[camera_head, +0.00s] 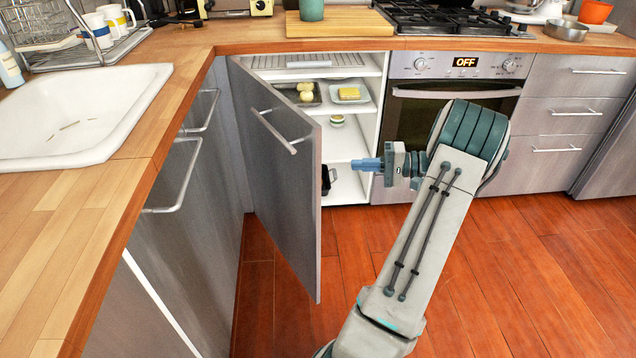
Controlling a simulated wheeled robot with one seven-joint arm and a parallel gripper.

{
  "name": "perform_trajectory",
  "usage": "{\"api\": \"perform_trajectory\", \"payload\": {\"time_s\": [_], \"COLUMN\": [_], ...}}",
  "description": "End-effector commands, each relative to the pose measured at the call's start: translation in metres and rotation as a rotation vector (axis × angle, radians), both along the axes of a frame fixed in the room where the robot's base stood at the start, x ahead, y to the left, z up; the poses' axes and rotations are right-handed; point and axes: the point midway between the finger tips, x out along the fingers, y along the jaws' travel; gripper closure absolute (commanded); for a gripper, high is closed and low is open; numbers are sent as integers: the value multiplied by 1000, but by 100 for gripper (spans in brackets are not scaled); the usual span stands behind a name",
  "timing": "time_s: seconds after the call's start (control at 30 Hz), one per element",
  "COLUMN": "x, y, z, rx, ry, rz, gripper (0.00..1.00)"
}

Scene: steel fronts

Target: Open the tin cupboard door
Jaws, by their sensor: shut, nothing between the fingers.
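The cupboard door (268,165) is a grey steel-look panel with a bar handle (275,130) on its outer face. It stands swung well out from the cupboard (345,135), hinged at its left side. White shelves show inside, with trays and small food items on them. My gripper (358,164) is shut and empty. It points left in front of the cupboard opening, to the right of the door's free edge, on the inner side of the door. It appears apart from the door.
An oven (440,100) stands right of the cupboard, with drawers (570,115) beyond. Left are a sink (75,105) and cabinet fronts with bar handles (180,180). A wooden board (340,22) lies on the counter above. The wooden floor (530,270) is clear.

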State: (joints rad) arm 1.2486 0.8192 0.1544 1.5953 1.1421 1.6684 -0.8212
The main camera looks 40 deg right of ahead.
Motion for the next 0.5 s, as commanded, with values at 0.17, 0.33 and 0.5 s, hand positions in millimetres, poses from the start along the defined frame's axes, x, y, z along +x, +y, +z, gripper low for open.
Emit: {"api": "perform_trajectory", "payload": {"time_s": [0.17,0.33,0.5], "x": [-16,-12,9], "y": [-34,-34,-14], "z": [-30,-31,-32], "rx": [40,45,45], "ry": [-86,-102,-100], "rz": [-80,-97,-96], "gripper": [100,100,100]}}
